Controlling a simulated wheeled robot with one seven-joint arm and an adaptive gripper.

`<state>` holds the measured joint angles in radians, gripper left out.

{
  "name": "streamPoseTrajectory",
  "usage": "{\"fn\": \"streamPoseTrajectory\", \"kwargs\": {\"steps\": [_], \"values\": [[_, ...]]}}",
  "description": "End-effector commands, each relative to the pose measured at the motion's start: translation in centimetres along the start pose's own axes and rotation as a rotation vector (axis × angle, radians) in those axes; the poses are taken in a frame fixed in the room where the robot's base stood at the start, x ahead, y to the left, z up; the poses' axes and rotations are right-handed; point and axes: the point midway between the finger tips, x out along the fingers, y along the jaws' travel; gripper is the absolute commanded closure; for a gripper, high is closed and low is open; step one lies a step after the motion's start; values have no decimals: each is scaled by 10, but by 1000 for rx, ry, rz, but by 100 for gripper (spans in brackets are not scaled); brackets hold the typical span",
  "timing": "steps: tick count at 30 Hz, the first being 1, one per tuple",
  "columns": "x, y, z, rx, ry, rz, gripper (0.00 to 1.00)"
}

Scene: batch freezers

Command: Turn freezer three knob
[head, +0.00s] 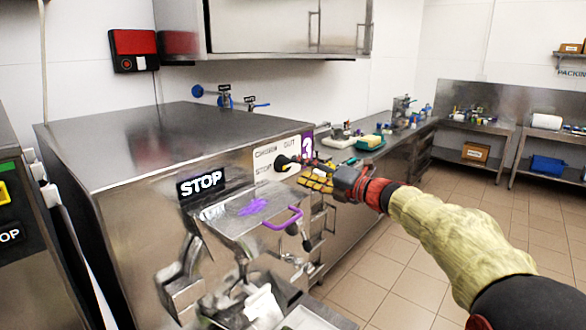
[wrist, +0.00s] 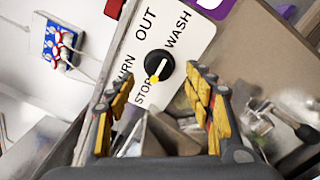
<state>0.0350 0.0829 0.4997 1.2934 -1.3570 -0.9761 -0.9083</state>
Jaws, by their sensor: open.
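The black knob with a yellow pointer (wrist: 158,65) sits on a white dial plate (wrist: 178,28) marked OUT, WASH, STOP and a partly hidden word ending in URN. Its pointer is on the STOP side. In the head view the knob (head: 281,161) is on the front panel of the steel freezer (head: 150,150), beside a purple label with a 3. My gripper (wrist: 160,100) is open and empty, with yellow-padded fingers on both sides of the view and the knob beyond and between them. In the head view my gripper (head: 305,172) is close to the dial plate; contact cannot be told.
Below the panel is a steel hopper with a purple handle (head: 283,220). A STOP sign (head: 201,184) is on the front at left. A counter with several small items (head: 370,142) runs back at right. The tiled floor (head: 420,260) is clear.

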Motion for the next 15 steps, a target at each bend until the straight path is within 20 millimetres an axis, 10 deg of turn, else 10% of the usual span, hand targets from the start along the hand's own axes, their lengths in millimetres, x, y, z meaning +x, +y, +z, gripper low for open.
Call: {"fn": "streamPoseTrajectory", "kwargs": {"steps": [15], "values": [[-67, -1, 0, -1, 1, -1, 47]]}}
